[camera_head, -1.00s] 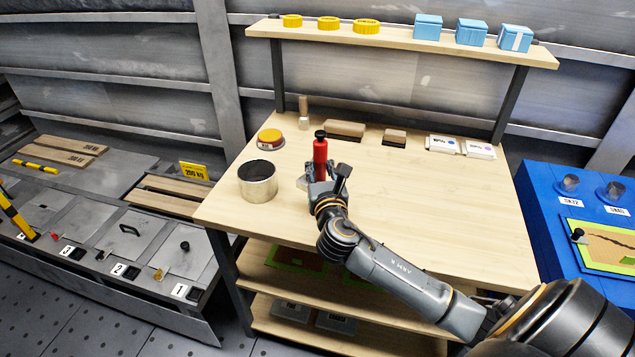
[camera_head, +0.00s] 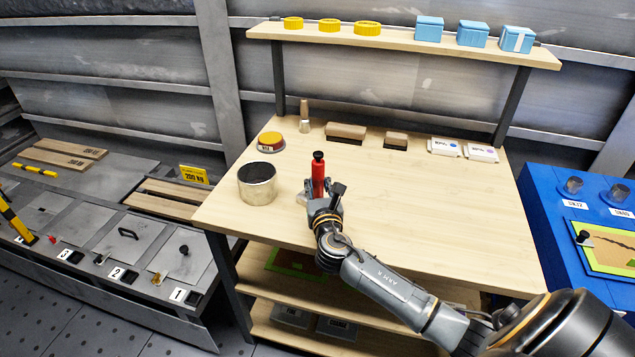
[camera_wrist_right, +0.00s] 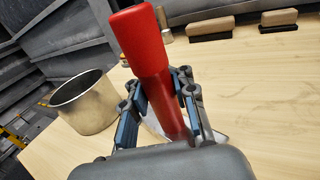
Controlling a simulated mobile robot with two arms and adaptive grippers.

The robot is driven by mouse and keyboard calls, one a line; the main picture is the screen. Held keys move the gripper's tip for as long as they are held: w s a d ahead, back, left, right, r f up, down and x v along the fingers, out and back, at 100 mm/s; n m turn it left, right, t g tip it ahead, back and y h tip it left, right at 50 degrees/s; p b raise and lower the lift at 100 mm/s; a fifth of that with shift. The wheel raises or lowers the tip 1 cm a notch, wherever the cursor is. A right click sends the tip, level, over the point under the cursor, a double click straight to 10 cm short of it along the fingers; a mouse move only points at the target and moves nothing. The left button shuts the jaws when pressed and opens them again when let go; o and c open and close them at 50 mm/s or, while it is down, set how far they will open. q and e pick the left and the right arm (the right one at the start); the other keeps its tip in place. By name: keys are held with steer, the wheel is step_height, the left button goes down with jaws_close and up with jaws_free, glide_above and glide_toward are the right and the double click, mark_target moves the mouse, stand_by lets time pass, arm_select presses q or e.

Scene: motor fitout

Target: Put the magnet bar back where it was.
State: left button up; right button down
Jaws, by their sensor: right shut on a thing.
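In the right wrist view the red handle (camera_wrist_right: 143,50) stands between the two fingers (camera_wrist_right: 165,112), leaning slightly. A pale, flat piece (camera_wrist_right: 218,138) shows around its lower end; I cannot tell whether it belongs to the bar or lies on the bench. The lower end is hidden, so contact with the bench is unclear. My left gripper is not in view.
A metal can (camera_head: 257,186) stands close to the left of my gripper. The bench's middle and right are clear.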

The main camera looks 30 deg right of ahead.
steer(key=c, duration=1.1)
jaws_free()
steer(key=shift+c, duration=0.2)
steer(key=shift+o, duration=0.3)
steer(key=v, duration=1.2)
steer(key=shift+a+r, duration=0.1)
steer(key=shift+r, duration=0.05)
